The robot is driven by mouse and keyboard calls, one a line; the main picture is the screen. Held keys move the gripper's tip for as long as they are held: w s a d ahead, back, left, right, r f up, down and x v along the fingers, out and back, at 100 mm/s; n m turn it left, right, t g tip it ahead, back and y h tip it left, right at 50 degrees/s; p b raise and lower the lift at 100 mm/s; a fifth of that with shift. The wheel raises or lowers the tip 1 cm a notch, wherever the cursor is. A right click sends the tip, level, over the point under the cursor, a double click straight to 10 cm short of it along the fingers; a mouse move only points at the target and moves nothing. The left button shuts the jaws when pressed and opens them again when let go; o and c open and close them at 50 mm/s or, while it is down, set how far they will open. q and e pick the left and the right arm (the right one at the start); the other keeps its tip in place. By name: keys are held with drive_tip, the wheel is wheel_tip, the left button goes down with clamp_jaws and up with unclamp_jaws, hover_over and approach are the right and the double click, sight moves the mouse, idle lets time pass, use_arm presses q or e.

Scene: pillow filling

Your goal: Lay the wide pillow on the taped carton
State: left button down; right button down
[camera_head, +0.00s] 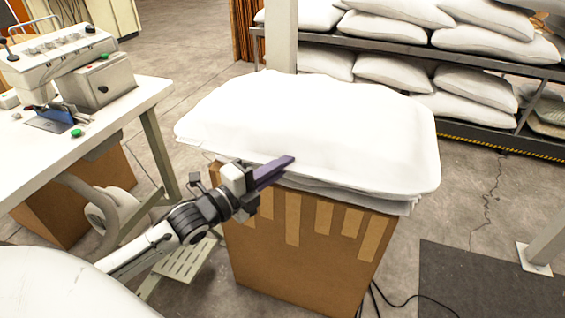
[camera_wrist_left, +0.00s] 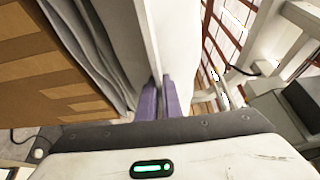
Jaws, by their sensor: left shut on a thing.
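The wide pillow (camera_head: 310,125), white and puffy, lies over the top of the taped carton (camera_head: 300,240) in the head view and overhangs its sides. Thin grey-white layers (camera_head: 345,195) show between pillow and carton. My left gripper (camera_head: 286,163), with purple fingers, is at the pillow's near edge and shut on it. In the left wrist view the fingers (camera_wrist_left: 161,98) are close together at the edge of the white pillow (camera_wrist_left: 178,40), with the grey layers (camera_wrist_left: 95,50) and the brown carton (camera_wrist_left: 50,95) on the left. My right gripper is not in view.
A white table (camera_head: 125,105) with a sewing machine (camera_head: 70,65) stands at the left. A rack (camera_head: 480,68) with stacked white pillows stands behind. A dark mat (camera_head: 475,285) and a post foot (camera_head: 535,260) are at the right. A black cable (camera_head: 410,298) lies by the carton.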

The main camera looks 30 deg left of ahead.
use_arm(q)
drive_tip(key=c, duration=1.1)
unclamp_jaws()
drive_tip(key=shift+r, duration=0.15)
drive_tip(key=shift+f, duration=0.35)
drive_tip(key=v, duration=0.9)
drive_tip(key=shift+r, duration=0.25)
drive_tip(key=s+d+f+n+g+y, duration=0.1)
drive_tip(key=s+d+f+n+g, duration=0.15)
drive_tip(key=f+n, duration=0.45)
drive_tip(key=s+d+f+n+g+y, duration=0.1)
drive_tip(key=s+d+f+n+g, duration=0.15)
drive_tip(key=f, duration=0.85)
drive_tip(key=s+d+f+n+g, duration=0.4)
drive_tip(key=s+d+f+n, duration=0.5)
drive_tip(key=d+f, duration=0.2)
drive_tip(key=shift+s+d+f+h, duration=0.2)
drive_tip(key=shift+s+h, duration=0.1)
drive_tip(key=shift+s, duration=0.1)
